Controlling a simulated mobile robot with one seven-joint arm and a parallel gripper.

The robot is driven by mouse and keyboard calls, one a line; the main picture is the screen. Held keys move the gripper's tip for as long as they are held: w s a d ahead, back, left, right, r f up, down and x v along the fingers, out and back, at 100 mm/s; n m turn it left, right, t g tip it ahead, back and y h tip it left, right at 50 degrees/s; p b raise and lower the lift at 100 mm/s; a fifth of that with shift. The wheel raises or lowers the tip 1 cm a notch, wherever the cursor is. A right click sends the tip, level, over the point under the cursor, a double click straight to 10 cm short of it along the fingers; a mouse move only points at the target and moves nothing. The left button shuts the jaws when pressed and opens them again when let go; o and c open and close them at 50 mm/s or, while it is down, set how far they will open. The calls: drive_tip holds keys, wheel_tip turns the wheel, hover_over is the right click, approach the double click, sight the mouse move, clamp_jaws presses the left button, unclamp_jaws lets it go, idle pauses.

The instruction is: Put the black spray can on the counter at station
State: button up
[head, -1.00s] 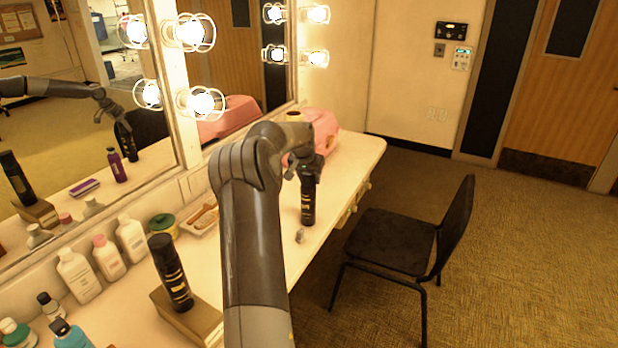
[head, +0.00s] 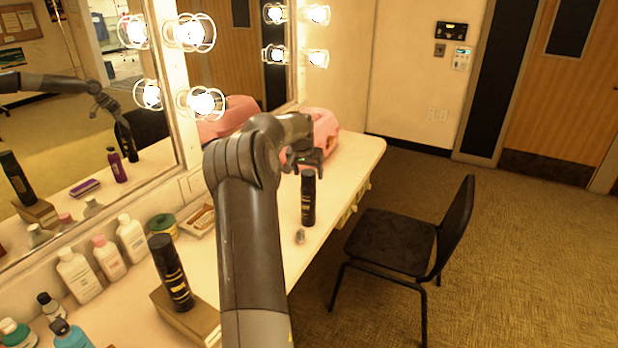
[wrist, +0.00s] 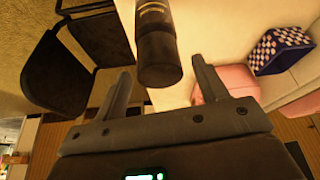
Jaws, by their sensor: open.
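A black spray can (head: 308,200) stands upright on the counter (head: 345,165) near its front edge. My gripper (head: 308,160) is open just above and behind the can's top, apart from it in the head view. In the wrist view the can (wrist: 157,45) shows between the two spread fingers of my gripper (wrist: 161,72), with clear gaps on both sides. A second, similar black spray can (head: 171,272) stands on a small box at the near left.
Several bottles (head: 78,275) line the mirror side. A small grey item (head: 299,237) lies in front of the can. A black chair (head: 400,240) stands on the right. A checkered box (wrist: 280,48) shows in the wrist view.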

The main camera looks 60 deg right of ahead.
drive_tip(key=v, duration=0.8)
drive_tip(key=shift+a+r, duration=0.15)
drive_tip(key=shift+r, duration=0.25)
drive_tip(key=w+a+r+n+t+y, duration=0.1)
drive_tip(key=w+a+r+n, duration=0.15)
drive_tip(key=a, duration=0.65)
drive_tip(key=w+a+r+n+t, duration=0.1)
drive_tip(key=w+a+r, duration=0.2)
drive_tip(key=a, duration=0.5)
drive_tip(key=w+a+r+n+t+y, duration=0.1)
drive_tip(key=w+a+r, duration=0.2)
drive_tip(key=a, duration=0.6)
drive_tip(key=s+a+r+n+t+y, duration=0.1)
drive_tip(key=a+n, duration=0.4)
drive_tip(key=a, duration=1.4)
drive_tip(key=s+a+f+n, duration=0.3)
drive_tip(key=s+a, duration=0.4)
drive_tip(key=a, duration=0.3)
drive_tip(key=s+a+f+n+t+y, duration=0.1)
drive_tip(key=s+a+f+n, duration=0.2)
drive_tip(key=s+a, duration=0.5)
drive_tip(key=a, duration=0.3)
drive_tip(key=shift+n, duration=0.35)
